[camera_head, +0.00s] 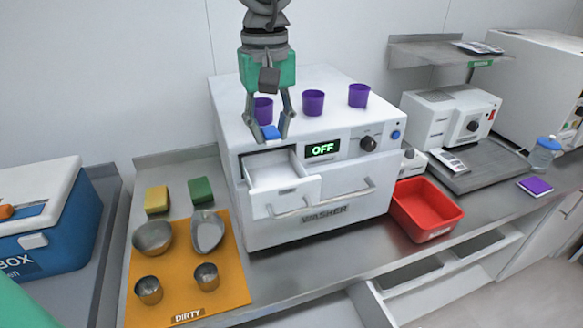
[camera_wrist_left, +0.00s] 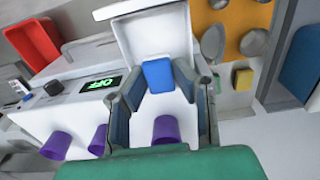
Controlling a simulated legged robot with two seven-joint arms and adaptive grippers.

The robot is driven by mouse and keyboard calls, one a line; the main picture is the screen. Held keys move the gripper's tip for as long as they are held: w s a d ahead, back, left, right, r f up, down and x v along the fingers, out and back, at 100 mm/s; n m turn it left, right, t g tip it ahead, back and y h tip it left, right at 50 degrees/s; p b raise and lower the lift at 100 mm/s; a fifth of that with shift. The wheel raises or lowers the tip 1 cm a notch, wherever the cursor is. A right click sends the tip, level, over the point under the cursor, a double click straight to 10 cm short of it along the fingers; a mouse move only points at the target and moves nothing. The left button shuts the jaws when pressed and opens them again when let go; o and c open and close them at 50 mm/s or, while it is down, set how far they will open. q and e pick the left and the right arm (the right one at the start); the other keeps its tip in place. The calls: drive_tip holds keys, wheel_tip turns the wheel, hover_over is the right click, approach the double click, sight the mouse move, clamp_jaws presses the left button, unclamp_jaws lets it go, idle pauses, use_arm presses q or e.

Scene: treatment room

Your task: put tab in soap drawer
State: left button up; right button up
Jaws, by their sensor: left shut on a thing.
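My left gripper (camera_head: 272,133) comes down from the top of the head view and is shut on a small blue tab (camera_head: 271,132). In the left wrist view the blue tab (camera_wrist_left: 158,75) sits between the fingertips (camera_wrist_left: 166,84). The soap drawer (camera_head: 286,197) is a white box pulled out of the upper left front of the white washer (camera_head: 235,120). The tab is above and behind the drawer's opening, near the washer's front top edge. The open drawer (camera_wrist_left: 150,35) also shows beyond the tab in the left wrist view. My right gripper is not in view.
Several purple cups, one of them (camera_head: 313,102), stand on the washer top close to the gripper. The washer display reads OFF. An orange mat (camera_head: 222,285) with metal dishes lies at left. A red bin (camera_head: 426,207) stands at right.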

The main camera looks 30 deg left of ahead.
sight(275, 174)
use_arm(q)
drive_tip(key=shift+w+f, duration=0.4)
drive_tip(key=shift+f, duration=0.25)
drive_tip(key=shift+w+f, duration=0.4)
drive_tip(key=shift+f, duration=0.2)
drive_tip(key=f, duration=0.1)
drive_tip(key=s+f, duration=0.1)
drive_tip(key=shift+f, duration=0.35)
drive_tip(key=shift+s+f, duration=0.1)
drive_tip(key=shift+f, duration=0.15)
drive_tip(key=f, duration=0.4)
drive_tip(key=shift+w+f, duration=0.2)
drive_tip(key=shift+w, duration=0.1)
drive_tip(key=shift+s, duration=0.1)
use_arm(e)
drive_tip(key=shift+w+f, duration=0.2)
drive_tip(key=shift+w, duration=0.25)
use_arm(q)
drive_tip(key=shift+s, duration=0.1)
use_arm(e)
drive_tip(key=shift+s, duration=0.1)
use_arm(q)
drive_tip(key=o, duration=0.8)
drive_tip(key=shift+o, duration=0.2)
drive_tip(key=shift+r, duration=0.1)
wheel_tip(275, 174, up, 12)
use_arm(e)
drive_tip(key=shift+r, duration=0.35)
